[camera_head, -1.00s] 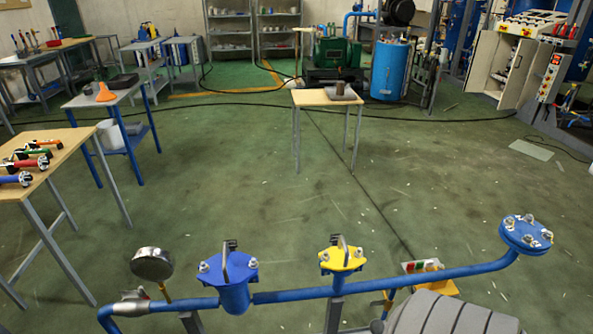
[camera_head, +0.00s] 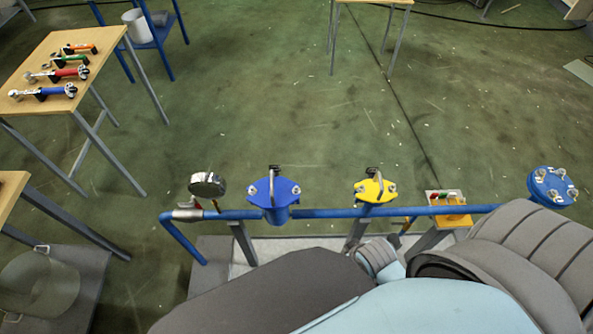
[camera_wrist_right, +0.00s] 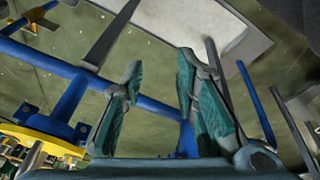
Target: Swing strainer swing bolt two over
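A strainer with a blue lid (camera_head: 285,190) stands on the blue pipe left of centre in the head view, with a silver swing bolt on each side (camera_head: 253,190) (camera_head: 296,190) and a dark bracket handle on top. A second unit with a yellow lid (camera_head: 375,197) and similar bolts stands to its right. In the right wrist view my right gripper (camera_wrist_right: 158,85) is open, with nothing between its fingers. There, a yellow plate (camera_wrist_right: 45,140) is at the lower left, beside the gripper. I cannot tell whether any bolt is swung over. My left gripper is not in view.
The blue pipe (camera_head: 325,213) runs across the front. A round gauge (camera_head: 207,184) is at its left, a blue bolted flange (camera_head: 552,186) at its right. A button box (camera_head: 446,200) sits behind the pipe. A wooden table (camera_head: 35,75) holds several coloured-handled tools. Open floor lies beyond.

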